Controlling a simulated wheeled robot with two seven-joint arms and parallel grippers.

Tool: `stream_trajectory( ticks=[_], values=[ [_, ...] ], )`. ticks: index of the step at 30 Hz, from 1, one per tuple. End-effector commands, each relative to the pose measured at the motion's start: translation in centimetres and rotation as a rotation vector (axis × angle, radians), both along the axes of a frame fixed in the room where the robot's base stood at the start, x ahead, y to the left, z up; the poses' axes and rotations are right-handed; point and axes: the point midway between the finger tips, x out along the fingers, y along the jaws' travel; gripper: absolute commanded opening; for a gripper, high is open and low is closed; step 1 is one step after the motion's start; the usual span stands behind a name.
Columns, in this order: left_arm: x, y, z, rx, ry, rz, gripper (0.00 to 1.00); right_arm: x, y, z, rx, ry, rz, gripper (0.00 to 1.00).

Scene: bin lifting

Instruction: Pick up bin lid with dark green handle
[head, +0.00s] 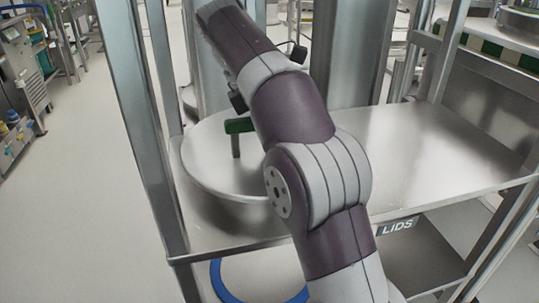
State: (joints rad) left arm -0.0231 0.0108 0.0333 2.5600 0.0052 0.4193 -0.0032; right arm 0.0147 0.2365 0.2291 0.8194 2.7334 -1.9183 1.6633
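The bin lid (205,165) is a round, flat metal disc lying on the metal shelf at centre left. Its dark green handle (239,126) stands up on a short post. My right arm comes up from the lower right and crosses in front, hiding the right part of the lid. Two small dark parts stick out on either side of this arm near the top; they may belong to my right gripper, but its fingers cannot be made out clearly. The handle shows clear of the arm's left edge, and I cannot tell whether anything touches it. My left gripper is not in view.
The metal shelf (430,150) has bare room to the right and a "LIDS" label (397,227) on its front edge. An upright post (150,130) stands left of the lid. A blue ring (222,287) shows below. Open floor (70,210) lies left.

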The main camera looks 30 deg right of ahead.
Motion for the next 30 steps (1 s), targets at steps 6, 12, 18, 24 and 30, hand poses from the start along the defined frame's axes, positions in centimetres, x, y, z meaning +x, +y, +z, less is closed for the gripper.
stream_trajectory(
  ticks=[6, 12, 18, 24, 30],
  values=[
    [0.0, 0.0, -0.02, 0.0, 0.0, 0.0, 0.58, 0.0, 0.0, -0.04, 0.0, 0.0, 0.0, 0.55],
    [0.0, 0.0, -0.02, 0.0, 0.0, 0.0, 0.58, 0.0, 0.0, -0.04, 0.0, 0.0, 0.0, 0.03],
    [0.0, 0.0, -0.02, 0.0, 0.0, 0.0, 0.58, 0.0, 0.0, -0.05, 0.0, 0.0, 0.0, 0.0],
    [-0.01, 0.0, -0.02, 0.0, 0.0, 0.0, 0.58, 0.0, 0.01, -0.06, 0.0, 0.001, 0.001, 0.0],
    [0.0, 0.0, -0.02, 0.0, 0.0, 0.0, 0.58, 0.0, 0.0, -0.07, 0.0, 0.001, 0.001, 0.0]
  ],
)
